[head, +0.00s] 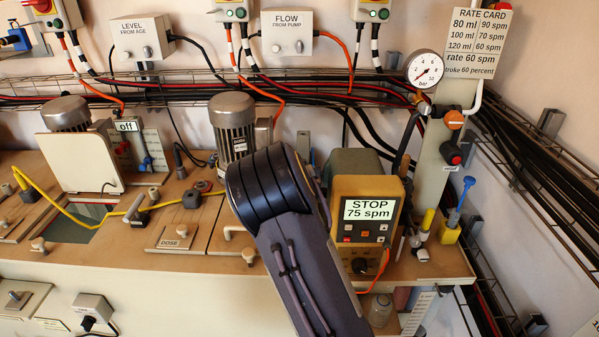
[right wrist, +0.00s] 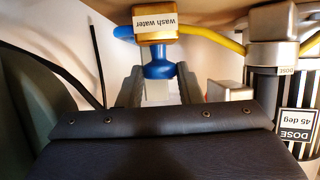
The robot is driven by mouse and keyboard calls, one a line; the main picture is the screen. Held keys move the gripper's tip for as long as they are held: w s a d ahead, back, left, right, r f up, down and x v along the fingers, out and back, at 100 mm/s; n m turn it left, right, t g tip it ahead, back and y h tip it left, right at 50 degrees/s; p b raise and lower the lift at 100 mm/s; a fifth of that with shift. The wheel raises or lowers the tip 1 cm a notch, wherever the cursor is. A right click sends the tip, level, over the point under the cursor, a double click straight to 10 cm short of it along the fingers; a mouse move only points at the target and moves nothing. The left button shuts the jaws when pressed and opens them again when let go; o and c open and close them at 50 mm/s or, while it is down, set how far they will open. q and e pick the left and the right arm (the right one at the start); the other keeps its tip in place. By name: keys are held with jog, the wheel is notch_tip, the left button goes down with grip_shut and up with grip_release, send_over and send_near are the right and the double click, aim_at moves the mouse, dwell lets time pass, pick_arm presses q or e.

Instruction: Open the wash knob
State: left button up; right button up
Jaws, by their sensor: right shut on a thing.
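The wash knob (right wrist: 159,71) is blue and sits on a brass-coloured valve body (right wrist: 155,37) labelled "wash water", whose label reads upside down in the right wrist view. My right gripper (right wrist: 160,84) has its two grey fingers on either side of the knob and is shut on it. In the head view my right arm covers both the knob and the gripper. The knob's turned angle cannot be told. My left gripper is in neither view.
The pump controller (head: 368,215) reads "STOP 75 spm" just right of my arm. A grey motor (head: 232,118) stands behind it. A yellow hose (right wrist: 225,44) and a "DOSE" cylinder (right wrist: 272,62) are near the valve.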

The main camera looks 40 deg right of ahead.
jog(key=o, duration=0.9)
jog(key=shift+o, duration=0.2)
jog(key=v, duration=0.7)
jog(key=shift+s+a+r, duration=0.2)
jog(key=shift+s+r, duration=0.05)
